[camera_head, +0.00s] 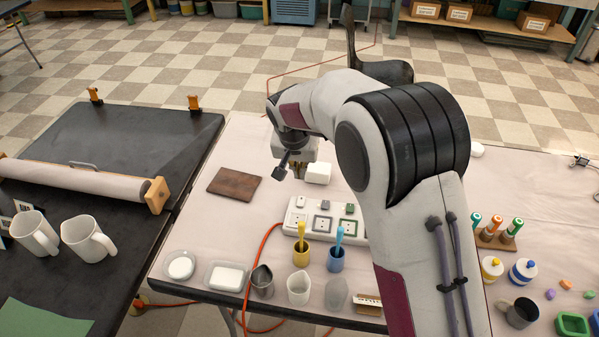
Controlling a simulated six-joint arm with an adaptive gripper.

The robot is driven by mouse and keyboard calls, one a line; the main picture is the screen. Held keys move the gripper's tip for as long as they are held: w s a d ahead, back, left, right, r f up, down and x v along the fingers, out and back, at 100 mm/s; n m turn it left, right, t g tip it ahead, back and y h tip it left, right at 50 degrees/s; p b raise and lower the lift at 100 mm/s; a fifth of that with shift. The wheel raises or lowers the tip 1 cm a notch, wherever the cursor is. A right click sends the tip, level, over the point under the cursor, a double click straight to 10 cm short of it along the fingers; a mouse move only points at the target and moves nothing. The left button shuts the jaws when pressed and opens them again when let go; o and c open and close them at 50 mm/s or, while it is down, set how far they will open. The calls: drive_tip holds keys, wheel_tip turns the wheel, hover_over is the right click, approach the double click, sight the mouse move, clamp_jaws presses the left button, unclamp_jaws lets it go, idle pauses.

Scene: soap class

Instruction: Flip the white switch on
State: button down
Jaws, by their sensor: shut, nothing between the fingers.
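The pale power strip (312,226) lies on the light table. A small white switch (300,201) stands at its left end, with a grey switch (325,205) and a green switch (350,209) to the right. I cannot tell which way the white switch is tilted. My gripper (287,172) is shut and empty, above the table behind the strip's left end. It is apart from the white switch in the picture. My arm comes in from the right and hides the strip's right end.
A brown board (234,184) lies left of my gripper, and a white block (318,173) shows just right of it. Yellow (301,254) and blue (336,259) cups with brushes stand in front of the strip. An orange cable (262,249) runs off the strip's left side.

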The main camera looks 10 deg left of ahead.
sight(302, 197)
drive_tip(key=shift+s+x, duration=0.15)
drive_tip(key=shift+x, duration=3)
drive_tip(key=shift+s+x, duration=0.2)
drive_tip(key=shift+x, duration=2.9)
drive_tip(key=shift+f, duration=0.15)
drive_tip(key=shift+w+f, duration=0.15)
drive_tip(key=shift+f, duration=0.25)
drive_tip(key=shift+r, duration=0.1)
drive_tip(key=shift+s, duration=0.8)
drive_tip(key=shift+r, duration=0.25)
